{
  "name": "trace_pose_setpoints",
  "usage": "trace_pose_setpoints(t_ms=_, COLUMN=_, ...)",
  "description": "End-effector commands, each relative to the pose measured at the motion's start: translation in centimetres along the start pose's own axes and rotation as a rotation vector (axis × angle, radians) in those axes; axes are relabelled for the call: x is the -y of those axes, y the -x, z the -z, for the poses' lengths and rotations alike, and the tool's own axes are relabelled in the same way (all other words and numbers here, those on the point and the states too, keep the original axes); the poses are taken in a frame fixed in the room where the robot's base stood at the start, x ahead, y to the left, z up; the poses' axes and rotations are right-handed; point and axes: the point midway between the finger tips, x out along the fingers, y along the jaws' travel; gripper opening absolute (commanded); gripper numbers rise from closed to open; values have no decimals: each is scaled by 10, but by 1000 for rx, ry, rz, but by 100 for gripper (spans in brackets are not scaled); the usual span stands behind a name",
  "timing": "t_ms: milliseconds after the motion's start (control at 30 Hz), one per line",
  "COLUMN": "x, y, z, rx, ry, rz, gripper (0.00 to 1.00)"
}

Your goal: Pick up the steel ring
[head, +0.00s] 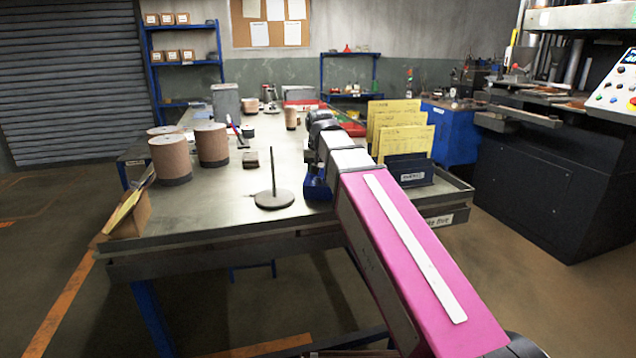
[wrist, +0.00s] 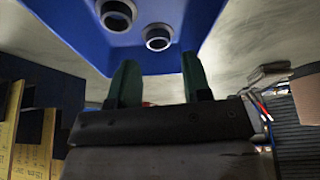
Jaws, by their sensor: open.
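Two short grey metal rings lie in a blue bin (wrist: 75,38) in the wrist view. My gripper's fingers and the rings cannot be made out there.
On the metal table (head: 215,208) stand a spindle on a round base (head: 273,198), brown cylinders (head: 212,146) and a small block (head: 251,159). Yellow cards in a dark holder (head: 410,170) stand right of my arm. The table's front is mostly clear.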

Motion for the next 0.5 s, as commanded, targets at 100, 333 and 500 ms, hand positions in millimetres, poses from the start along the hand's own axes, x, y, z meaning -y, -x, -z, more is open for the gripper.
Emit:
trace_pose_setpoints(t_ms=100, x=-1, y=-11, z=1, rx=1, ry=0, rz=0, gripper=44)
trace_pose_setpoints(t_ms=333, x=-3, y=-40, z=2, rx=2, ry=0, rz=0, gripper=44)
trace_pose_setpoints(t_ms=500, x=-3, y=-48, z=2, rx=-1, ry=0, rz=0, gripper=44)
